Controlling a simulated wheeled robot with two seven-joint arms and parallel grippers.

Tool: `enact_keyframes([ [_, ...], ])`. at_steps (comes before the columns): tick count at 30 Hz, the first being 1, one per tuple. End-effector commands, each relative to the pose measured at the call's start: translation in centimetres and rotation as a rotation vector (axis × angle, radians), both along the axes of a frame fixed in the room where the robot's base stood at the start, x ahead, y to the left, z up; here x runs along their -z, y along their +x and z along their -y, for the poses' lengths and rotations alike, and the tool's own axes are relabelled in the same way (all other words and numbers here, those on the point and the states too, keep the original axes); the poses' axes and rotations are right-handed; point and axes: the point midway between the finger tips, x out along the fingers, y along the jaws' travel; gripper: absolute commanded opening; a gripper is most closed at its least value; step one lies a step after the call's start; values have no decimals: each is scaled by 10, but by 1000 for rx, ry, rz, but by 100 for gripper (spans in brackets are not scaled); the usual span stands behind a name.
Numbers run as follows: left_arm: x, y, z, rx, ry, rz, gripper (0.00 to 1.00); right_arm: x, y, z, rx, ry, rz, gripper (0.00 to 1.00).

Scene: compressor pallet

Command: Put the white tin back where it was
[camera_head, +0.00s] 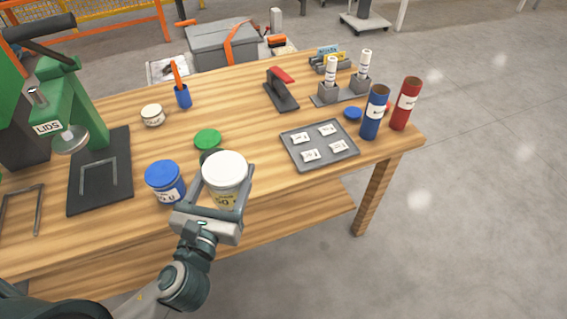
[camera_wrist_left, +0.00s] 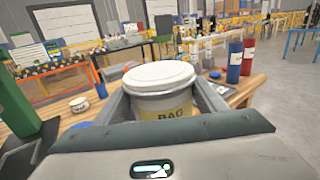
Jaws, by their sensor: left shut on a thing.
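The white tin (camera_head: 225,168) has a white lid and a yellowish label. My left gripper (camera_head: 222,190) is shut on the white tin, with one finger along each side. The tin is upright near the front edge of the wooden table; I cannot tell whether it touches the table top. In the left wrist view the tin (camera_wrist_left: 160,90) fills the middle between the fingers, and part of its label shows. A blue-lidded tin (camera_head: 165,181) stands just left of the gripper. My right gripper is not in view.
A grey tray (camera_head: 290,155) with several small packets lies to the right. A blue tube (camera_head: 374,112) and a red tube (camera_head: 406,103) stand at the right end. A green press (camera_head: 75,105) stands at the left. A small cream jar (camera_head: 152,115) and a blue cup (camera_head: 183,97) stand behind.

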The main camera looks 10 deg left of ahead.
Motion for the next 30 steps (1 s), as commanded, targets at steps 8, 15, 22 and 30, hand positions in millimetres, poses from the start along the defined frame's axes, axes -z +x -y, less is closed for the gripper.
enact_keyframes([
  [8,0,0,0,0,0,1,38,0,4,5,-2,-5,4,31],
  [15,0,0,0,0,0,1,38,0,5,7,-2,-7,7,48],
  [22,6,16,9,0,-1,1,38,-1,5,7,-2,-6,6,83],
  [30,24,75,48,12,-3,0,38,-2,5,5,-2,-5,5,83],
])
